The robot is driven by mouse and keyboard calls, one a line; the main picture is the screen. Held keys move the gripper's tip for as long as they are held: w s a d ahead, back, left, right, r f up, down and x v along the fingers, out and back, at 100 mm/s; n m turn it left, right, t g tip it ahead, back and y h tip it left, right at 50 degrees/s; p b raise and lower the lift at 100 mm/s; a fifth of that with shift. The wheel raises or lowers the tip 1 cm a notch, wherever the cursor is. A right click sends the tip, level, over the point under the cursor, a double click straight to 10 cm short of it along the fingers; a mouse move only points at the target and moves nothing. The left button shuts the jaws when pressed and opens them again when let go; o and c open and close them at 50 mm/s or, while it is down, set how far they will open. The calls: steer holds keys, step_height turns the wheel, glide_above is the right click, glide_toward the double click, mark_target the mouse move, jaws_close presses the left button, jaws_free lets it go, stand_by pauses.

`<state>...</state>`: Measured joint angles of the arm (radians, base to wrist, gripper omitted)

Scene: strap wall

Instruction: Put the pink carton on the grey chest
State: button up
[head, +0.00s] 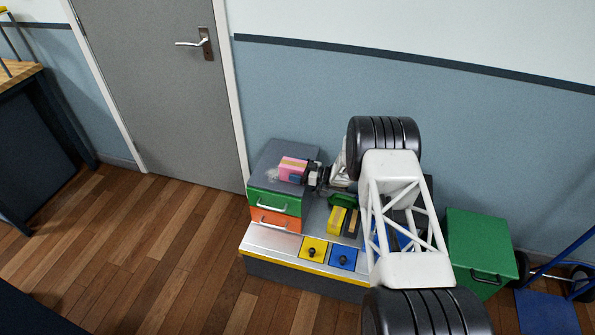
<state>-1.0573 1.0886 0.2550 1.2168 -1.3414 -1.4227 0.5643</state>
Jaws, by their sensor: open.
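The pink carton (293,164), with a tan stripe across it, is over the top of the grey chest (280,150) at centre left. It appears to rest there, though its underside is hidden. The chest has a grey top and a green drawer above an orange one. My gripper (307,174) is open at the right side of the carton, close to it. The fingertips are small and partly hidden, so I cannot tell if they touch it. A small blue patch shows low on the carton's near side.
A pale, clear-looking item (271,175) lies left of the carton. Right of the chest, a yellow block (337,220) and a green item (341,200) sit on the silver platform (270,241). A green box (480,245) stands at right. My arm hides part of the platform.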

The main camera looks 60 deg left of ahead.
steer(key=v, duration=1.2)
steer(key=shift+r, duration=0.15)
stand_by(0.8)
